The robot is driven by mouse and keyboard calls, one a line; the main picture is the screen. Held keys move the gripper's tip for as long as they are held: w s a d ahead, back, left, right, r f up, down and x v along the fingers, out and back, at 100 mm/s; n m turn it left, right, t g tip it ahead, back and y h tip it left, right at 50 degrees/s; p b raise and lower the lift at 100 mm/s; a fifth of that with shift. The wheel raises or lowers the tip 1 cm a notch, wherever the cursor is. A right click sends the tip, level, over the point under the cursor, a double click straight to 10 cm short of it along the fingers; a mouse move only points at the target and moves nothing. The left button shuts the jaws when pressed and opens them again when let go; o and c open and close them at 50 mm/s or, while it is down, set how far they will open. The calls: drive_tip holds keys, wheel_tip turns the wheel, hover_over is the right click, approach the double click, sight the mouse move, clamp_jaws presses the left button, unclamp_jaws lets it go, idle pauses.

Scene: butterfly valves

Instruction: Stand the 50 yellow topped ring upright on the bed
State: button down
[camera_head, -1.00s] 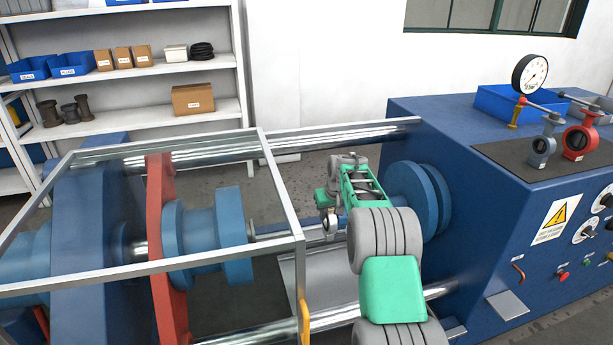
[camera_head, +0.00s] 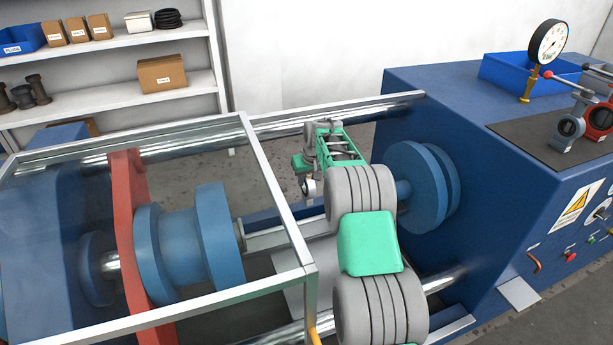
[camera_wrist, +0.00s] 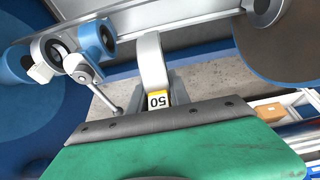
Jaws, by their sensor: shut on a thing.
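The ring (camera_wrist: 151,62) shows nearly edge-on in the wrist view as a narrow pale grey band. Its yellow top (camera_wrist: 159,100), marked 50, is against the dark front edge of my gripper's green body. My gripper (camera_head: 307,174) is shut on the ring over the gap between the blue flanges in the head view. A small round grey shape hangs there, too small to make out well. The grey bed (camera_head: 308,257) lies below, partly hidden by my arm. The fingertips are not clearly seen, and whether the ring touches the bed cannot be told.
A blue flange (camera_head: 215,235) stands left of my gripper and another (camera_head: 415,190) right. A metal-framed guard (camera_head: 278,190) is close on the left. Polished bars (camera_head: 375,108) run behind and in front. The blue cabinet (camera_head: 450,120) carries a gauge (camera_head: 547,42) and small valves.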

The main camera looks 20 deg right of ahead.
wheel_tip(320, 180, down, 10)
drive_tip(key=b, duration=0.5)
idle(0.6)
drive_tip(key=shift+s+f+b, duration=0.15)
drive_tip(key=shift+f+b, duration=0.5)
drive_tip(key=shift+f, duration=0.1)
drive_tip(key=shift+f+b, duration=1.05)
drive_tip(key=shift+f, duration=0.3)
idle(2.4)
drive_tip(key=c, duration=1.7)
unclamp_jaws()
drive_tip(key=shift+o, duration=1)
drive_tip(key=o, duration=0.5)
drive_tip(key=shift+s+f, duration=0.1)
